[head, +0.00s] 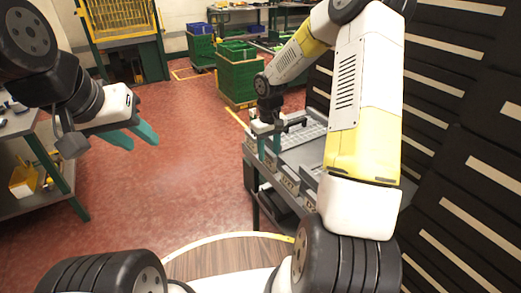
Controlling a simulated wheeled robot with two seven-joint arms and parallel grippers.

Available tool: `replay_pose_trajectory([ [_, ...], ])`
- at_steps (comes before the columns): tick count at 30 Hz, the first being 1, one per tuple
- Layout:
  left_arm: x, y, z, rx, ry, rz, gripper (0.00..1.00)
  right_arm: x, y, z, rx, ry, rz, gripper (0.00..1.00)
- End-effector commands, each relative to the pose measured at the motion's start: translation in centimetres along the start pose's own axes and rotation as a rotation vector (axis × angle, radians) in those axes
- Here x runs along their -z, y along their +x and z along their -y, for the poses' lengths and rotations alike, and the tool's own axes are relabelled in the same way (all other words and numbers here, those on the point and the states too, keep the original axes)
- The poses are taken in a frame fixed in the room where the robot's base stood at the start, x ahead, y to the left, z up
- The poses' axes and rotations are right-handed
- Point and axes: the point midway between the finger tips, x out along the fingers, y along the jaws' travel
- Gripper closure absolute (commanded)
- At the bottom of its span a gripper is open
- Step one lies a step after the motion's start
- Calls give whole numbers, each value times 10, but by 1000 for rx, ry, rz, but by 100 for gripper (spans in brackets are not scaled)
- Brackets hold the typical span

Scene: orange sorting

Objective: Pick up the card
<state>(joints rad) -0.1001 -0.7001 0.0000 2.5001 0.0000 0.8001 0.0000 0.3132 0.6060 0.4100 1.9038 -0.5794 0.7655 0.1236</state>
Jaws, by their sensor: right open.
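My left gripper (143,144) hangs in the air at the left, over the red floor. Its two teal fingers show side by side with their tips apart, and nothing shows between them. My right gripper (269,153) points down at the left edge of the grey workbench (318,150). Its teal fingers are apart and nothing shows between them. I cannot make out a separate card. Small pale labels (290,184) show on the bins along the bench's near side. My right arm hides part of the bench.
A dark slatted wall (465,150) stands close on the right. Green crates (238,85) stand on the floor at the back. The red floor between is clear.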

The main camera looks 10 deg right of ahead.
Motion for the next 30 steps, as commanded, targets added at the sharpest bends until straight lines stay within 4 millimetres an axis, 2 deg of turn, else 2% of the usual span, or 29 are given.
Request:
replay_pose_trajectory([
  [3, 0, 0, 0, 0, 0, 0, 64, 0, 19, 0, 2, 0, 2, 58],
  [6, 0, 0, 0, 0, 0, 0, 64, 0, 26, 0, 1, 0, 0, 58],
  [13, 0, 0, 0, 0, 0, 0, 64, 0, 28, 0, 0, 1, -1, 58],
  [14, 0, 0, 0, 0, 0, 0, 64, 0, 28, 0, 0, 1, -1, 60],
  [20, 0, 0, 0, 0, 0, 0, 64, 0, 28, 0, 0, 1, -1, 99],
  [30, 0, 0, 0, 0, 0, 0, 64, 0, 27, 0, 0, 1, -1, 100],
])
